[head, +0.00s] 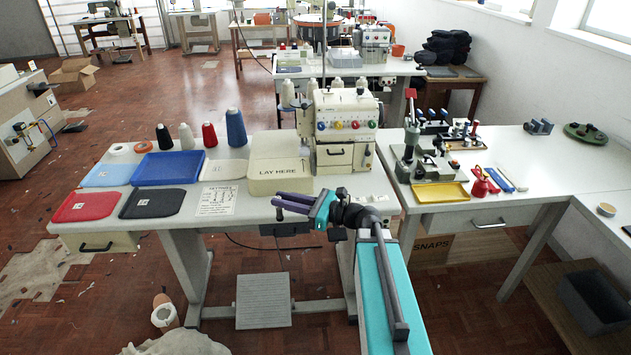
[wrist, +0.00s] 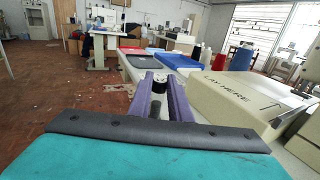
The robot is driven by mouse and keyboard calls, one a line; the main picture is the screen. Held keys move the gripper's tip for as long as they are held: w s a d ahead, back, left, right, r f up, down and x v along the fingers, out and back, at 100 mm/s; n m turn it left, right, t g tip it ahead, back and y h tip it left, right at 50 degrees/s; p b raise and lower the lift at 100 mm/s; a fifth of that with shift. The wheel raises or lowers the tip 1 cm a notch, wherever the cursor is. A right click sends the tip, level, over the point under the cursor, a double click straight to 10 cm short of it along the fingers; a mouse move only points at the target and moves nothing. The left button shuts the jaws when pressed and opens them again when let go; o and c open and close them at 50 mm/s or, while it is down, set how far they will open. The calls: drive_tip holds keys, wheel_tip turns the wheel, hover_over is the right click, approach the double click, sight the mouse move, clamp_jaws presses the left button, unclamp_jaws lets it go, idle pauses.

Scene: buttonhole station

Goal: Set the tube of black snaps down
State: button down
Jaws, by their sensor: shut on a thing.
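My gripper (head: 277,206) has purple fingers and reaches left over the front part of the sewing table (head: 232,217). In the wrist view the fingers (wrist: 161,82) are closed on the tube of black snaps (wrist: 160,83), a small dark cylinder with a pale top. It stands about upright between the fingertips. In the head view the tube is too small and dark to make out clearly. I cannot tell whether its bottom touches the tabletop.
The cream LAY HERE block (head: 281,172) and sewing machine (head: 345,128) stand behind my gripper. A paper card (head: 217,198), black mat (head: 152,203), red mat (head: 86,206) and blue tray (head: 171,168) lie to the left. The right table (head: 500,165) holds a yellow tray (head: 440,193) and presses.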

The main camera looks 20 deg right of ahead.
drive_tip(key=s+a+f+n+g+y+b, duration=0.1)
drive_tip(key=s+a+f+b, duration=0.2)
drive_tip(key=a, duration=0.3)
drive_tip(key=shift+f+n+g+y, duration=0.3)
drive_tip(key=shift+f+g, duration=0.1)
drive_tip(key=shift+f, duration=0.35)
drive_tip(key=shift+a, duration=0.2)
